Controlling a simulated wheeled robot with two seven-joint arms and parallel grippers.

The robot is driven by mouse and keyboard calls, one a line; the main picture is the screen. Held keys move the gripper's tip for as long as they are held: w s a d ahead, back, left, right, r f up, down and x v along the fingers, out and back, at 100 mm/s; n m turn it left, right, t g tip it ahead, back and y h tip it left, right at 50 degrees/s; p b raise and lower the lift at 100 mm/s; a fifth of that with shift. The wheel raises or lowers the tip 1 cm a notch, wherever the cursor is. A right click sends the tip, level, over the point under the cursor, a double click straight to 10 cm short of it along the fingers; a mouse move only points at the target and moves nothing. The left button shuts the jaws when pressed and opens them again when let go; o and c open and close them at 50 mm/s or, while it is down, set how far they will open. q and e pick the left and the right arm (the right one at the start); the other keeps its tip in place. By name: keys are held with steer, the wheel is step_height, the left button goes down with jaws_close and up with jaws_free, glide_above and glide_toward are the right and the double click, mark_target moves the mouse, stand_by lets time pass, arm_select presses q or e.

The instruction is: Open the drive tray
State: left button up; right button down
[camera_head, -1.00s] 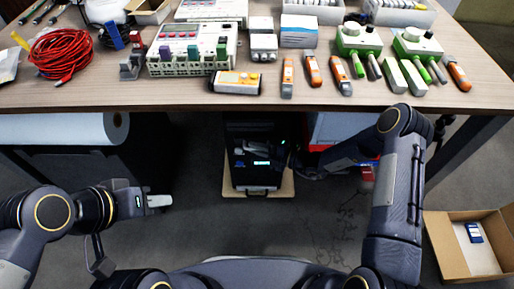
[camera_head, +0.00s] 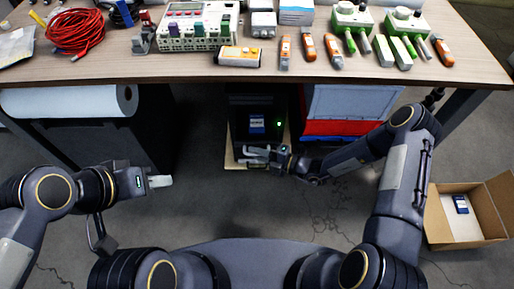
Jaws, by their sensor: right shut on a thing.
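The drive tray (camera_head: 238,126) belongs to a black unit under the table, on a light wooden board (camera_head: 230,162). The tray looks drawn out toward me, and a drive with a blue and white label (camera_head: 257,124) shows in it. A small green light shows at its right. My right gripper (camera_head: 258,153) is at the tray's front edge and shut on the tray front; the fingers hide the exact grip point. My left gripper (camera_head: 162,181) is empty, out over the floor at the left. Its fingers look close together, but whether they meet is unclear.
The table (camera_head: 300,80) overhangs the unit and carries tools, boxes and a red cable (camera_head: 75,30). A blue and red crate (camera_head: 350,105) stands right of the unit, a paper roll (camera_head: 70,101) left. An open carton (camera_head: 450,220) with a blue drive sits at the right.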

steer(key=c, duration=1.5)
jaws_free()
steer(key=p+v, duration=0.1)
steer(key=v, duration=0.6)
steer(key=shift+s+d+p, duration=0.1)
steer(key=shift+d+p, duration=0.2)
steer(key=shift+d, duration=0.1)
steer(key=shift+r, duration=0.1)
